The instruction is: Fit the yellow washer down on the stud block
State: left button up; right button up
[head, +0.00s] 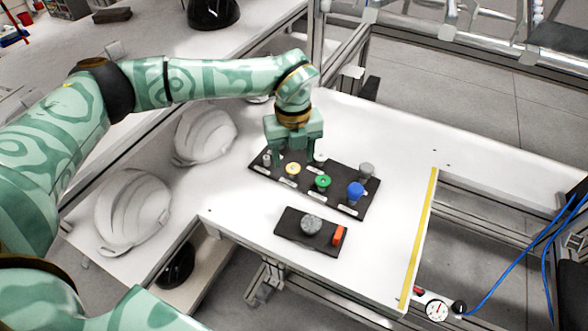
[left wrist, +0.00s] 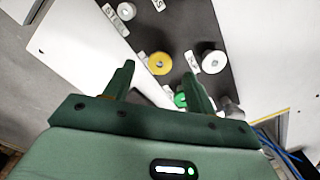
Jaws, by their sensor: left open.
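The yellow washer (head: 292,168) sits on a long black board (head: 259,171) on the white table, with a pale centre. It also shows in the left wrist view (left wrist: 159,63), apart from the fingers in the picture. My left gripper (head: 292,160) points down over the board near the washer, open with nothing between its fingers (left wrist: 159,72). Which piece is the stud block is not clear; a smaller black plate (head: 290,234) nearer the front carries a grey round piece (head: 311,224) and an orange block (head: 338,235). My right gripper is out of view.
The board also holds a green piece (head: 322,182), a blue piece (head: 355,190), a grey piece (head: 366,171) and pale pieces, with white labels. White helmet shells (head: 133,210) stand at left. The table's right part, before the yellow stripe (head: 421,230), is clear.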

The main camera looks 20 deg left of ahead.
pick_arm(q)
jog(key=shift+f, duration=1)
jog(key=shift+f, duration=0.25)
jog(key=c, duration=1.1)
